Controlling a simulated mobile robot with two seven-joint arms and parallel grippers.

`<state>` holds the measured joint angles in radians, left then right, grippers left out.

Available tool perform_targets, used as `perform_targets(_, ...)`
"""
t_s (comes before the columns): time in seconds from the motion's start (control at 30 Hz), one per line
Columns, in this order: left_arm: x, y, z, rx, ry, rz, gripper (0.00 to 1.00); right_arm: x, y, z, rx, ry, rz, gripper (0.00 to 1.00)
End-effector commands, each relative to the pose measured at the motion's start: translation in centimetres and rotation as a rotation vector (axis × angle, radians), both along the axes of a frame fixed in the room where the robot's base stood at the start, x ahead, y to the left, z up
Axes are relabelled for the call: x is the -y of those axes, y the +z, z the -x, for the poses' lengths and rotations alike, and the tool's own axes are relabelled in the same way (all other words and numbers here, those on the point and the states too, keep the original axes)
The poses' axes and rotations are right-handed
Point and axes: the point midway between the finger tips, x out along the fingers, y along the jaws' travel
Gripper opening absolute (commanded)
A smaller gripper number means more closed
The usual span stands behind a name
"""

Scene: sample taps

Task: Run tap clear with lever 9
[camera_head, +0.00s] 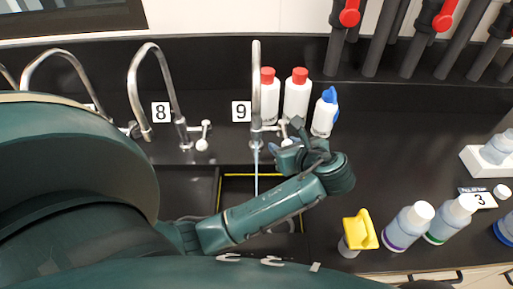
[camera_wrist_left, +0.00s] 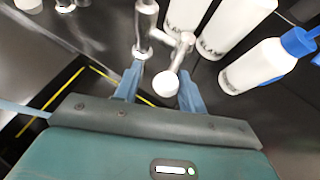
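Tap 9 (camera_head: 256,90) is a tall metal spout beside the number 9 label (camera_head: 241,111). A thin pale blue stream of water (camera_head: 256,172) falls from it into the sink. Its lever (camera_head: 283,126), partly hidden by my left gripper in the head view, ends in a white round knob (camera_wrist_left: 165,84) in the left wrist view. My left gripper (camera_head: 285,141) is at this lever. In the wrist view its two blue fingers (camera_wrist_left: 159,90) stand apart on either side of the knob, with gaps visible. My right gripper is not in view.
Two red-capped bottles (camera_head: 297,95) and a blue-topped bottle (camera_head: 325,114) stand close behind and right of the lever. Tap 8 (camera_head: 150,90) and its lever (camera_head: 203,137) are to the left. A yellow-topped bottle (camera_head: 360,232) and several others stand at the right front.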

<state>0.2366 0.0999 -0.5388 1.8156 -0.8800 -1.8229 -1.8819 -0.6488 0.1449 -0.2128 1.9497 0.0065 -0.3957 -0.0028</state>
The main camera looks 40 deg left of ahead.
Motion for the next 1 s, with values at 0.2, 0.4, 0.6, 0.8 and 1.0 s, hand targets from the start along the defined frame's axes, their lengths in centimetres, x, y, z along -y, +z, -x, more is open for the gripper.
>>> perform_targets(0.2,0.0,0.0,0.1,0.000,0.000,0.000,0.40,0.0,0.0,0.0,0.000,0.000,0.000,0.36)
perform_targets(0.4,0.4,0.1,-0.3,0.000,-0.001,0.001,0.40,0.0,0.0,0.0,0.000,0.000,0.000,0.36)
perform_targets(0.6,2.0,1.1,0.6,0.002,-0.003,0.002,0.40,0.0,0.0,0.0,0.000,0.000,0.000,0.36)
perform_targets(0.8,3.8,2.4,1.6,0.001,-0.003,0.003,0.40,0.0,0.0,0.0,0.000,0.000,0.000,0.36)
perform_targets(1.0,5.3,3.3,2.5,0.002,-0.002,0.002,0.40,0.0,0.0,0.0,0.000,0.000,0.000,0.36)
